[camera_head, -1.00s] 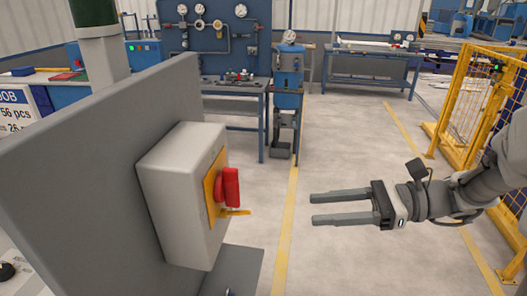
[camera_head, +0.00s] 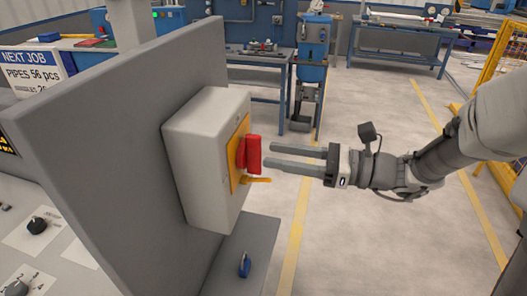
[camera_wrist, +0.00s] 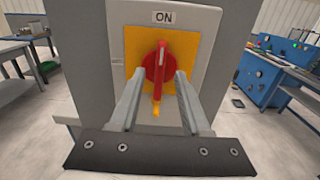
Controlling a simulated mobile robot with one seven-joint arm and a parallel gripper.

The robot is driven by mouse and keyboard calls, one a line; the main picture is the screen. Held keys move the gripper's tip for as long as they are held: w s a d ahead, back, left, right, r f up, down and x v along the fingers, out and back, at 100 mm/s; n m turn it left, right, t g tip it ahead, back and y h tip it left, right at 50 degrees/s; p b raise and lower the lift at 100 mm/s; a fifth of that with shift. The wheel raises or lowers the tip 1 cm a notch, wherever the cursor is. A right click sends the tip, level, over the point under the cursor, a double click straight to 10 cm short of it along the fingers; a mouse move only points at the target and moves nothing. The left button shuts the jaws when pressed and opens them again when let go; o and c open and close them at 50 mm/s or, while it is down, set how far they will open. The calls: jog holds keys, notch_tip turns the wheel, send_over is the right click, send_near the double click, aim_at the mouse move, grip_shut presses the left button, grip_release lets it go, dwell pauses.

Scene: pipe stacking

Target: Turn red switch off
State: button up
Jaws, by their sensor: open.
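The red switch (camera_head: 253,154) sits on a yellow plate (camera_head: 238,152) on the front of a grey box (camera_head: 205,150). The box is fixed to a grey panel. In the wrist view the red switch (camera_wrist: 159,68) stands upright below an "ON" label (camera_wrist: 164,17), with a yellow tip at its lower end. My gripper (camera_head: 268,156) is open and empty, and its two fingers point at the switch. In the wrist view the fingers (camera_wrist: 157,82) lie on either side of the red handle. I cannot tell whether they touch it.
The grey panel (camera_head: 100,130) stands behind the box. A console with black knobs (camera_head: 37,226) is at lower left. A blue workbench (camera_head: 262,75) and a yellow fence (camera_head: 490,90) are farther back. The floor right of the box is clear.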

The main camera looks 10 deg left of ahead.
aim_at(261, 153)
jog(key=shift+w+a, duration=0.15)
jog(key=shift+a, duration=1.65)
grip_shut()
